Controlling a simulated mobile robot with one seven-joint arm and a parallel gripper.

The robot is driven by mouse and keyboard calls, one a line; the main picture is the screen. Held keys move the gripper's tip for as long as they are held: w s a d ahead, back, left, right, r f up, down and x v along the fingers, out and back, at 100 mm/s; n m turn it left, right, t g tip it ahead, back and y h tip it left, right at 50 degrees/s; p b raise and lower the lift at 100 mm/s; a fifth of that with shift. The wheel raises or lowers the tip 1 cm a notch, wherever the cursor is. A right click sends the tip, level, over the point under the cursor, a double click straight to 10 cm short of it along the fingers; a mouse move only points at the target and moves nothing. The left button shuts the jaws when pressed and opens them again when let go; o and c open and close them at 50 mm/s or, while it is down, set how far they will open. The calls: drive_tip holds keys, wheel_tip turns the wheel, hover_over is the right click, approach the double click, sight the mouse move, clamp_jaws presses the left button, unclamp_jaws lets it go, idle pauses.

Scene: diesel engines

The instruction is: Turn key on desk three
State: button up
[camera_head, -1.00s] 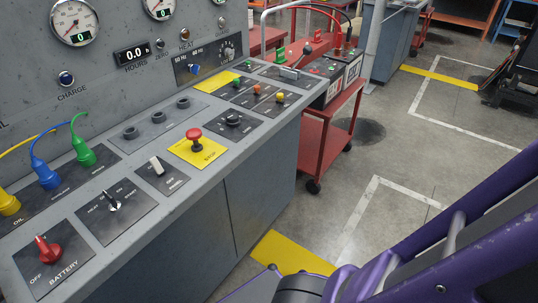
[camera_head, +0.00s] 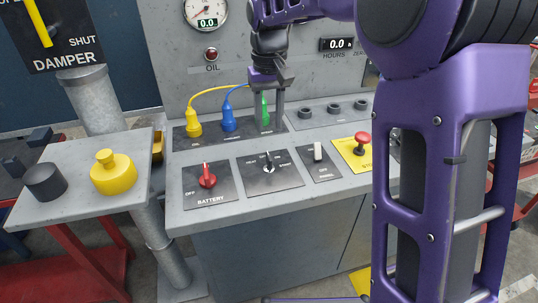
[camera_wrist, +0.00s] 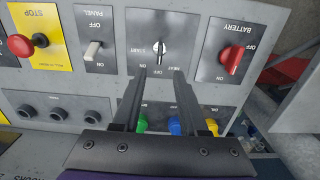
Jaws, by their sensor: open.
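The key (camera_head: 268,166) is a small silver and black switch on a dark plate in the desk's front row, marked with words such as HEAT, OFF and START. In the wrist view the key (camera_wrist: 160,48) stands beyond the fingertips, near the upper middle. My gripper (camera_head: 268,122) points down over the desk (camera_head: 240,212), behind the key plate, in front of the cable plugs. In the wrist view my gripper (camera_wrist: 160,76) is open, with a gap between its fingers and nothing held. The fingers appear apart from the key.
A red battery knob (camera_head: 207,177) sits left of the key. A panel switch (camera_head: 318,152) and red stop button (camera_head: 363,139) sit right. Yellow, blue and green plugs (camera_head: 229,122) stand behind. A side plate with a yellow knob (camera_head: 112,175) is at left.

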sight(269, 155)
wheel_tip(269, 155, down, 11)
drive_tip(key=shift+f+b, duration=0.15)
drive_tip(key=shift+b, duration=0.65)
clamp_jaws()
